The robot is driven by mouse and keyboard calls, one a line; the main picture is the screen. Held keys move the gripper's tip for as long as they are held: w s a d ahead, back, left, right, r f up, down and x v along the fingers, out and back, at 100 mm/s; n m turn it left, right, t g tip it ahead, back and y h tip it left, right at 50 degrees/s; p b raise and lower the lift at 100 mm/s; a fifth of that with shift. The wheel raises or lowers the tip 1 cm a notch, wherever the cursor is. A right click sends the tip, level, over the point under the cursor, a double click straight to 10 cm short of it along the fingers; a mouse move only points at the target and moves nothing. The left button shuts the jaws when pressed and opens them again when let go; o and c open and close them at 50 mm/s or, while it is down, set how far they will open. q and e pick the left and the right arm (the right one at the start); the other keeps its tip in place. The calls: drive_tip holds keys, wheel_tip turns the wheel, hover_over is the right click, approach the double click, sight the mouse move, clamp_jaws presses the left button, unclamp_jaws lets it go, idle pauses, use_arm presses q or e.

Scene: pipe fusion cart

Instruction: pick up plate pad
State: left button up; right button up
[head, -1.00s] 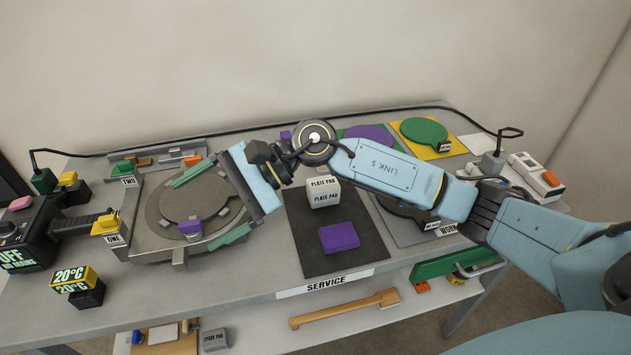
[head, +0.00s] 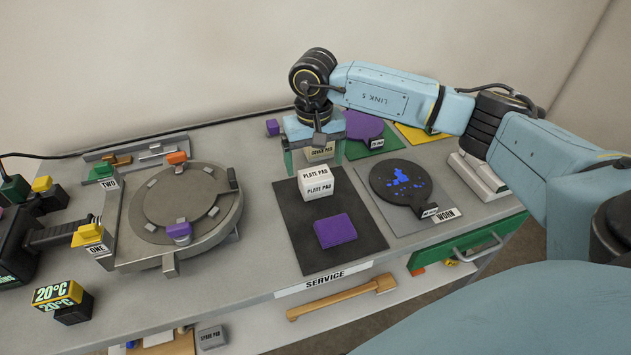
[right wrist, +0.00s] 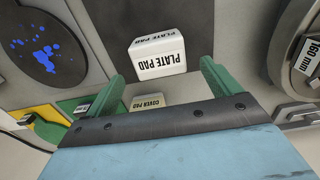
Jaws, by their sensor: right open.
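The plate pad (head: 316,184) is a white block with black "PLATE PAD" lettering, standing on the dark service mat (head: 345,255). It also shows in the right wrist view (right wrist: 158,55), just beyond the fingertips and roughly between them. My right gripper (head: 315,160) is above the back of the mat, pointing down, with its green fingers spread and nothing between them. It is behind the plate pad and apart from it. A beige cover pad (head: 320,152) shows behind the fingers. My left gripper is not in view.
A purple block (head: 335,230) lies on the mat in front of the plate pad. A round clamp fixture (head: 128,232) stands to the left. A black plate with blue marks (head: 401,182) lies on the "WORN" mat to the right.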

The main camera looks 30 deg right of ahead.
sight(316, 174)
drive_tip(key=shift+s+f, duration=0.2)
drive_tip(key=shift+f, duration=1.3)
drive_tip(key=shift+s+f, duration=0.15)
drive_tip(key=shift+f, duration=1.35)
drive_tip(key=c, duration=1.1)
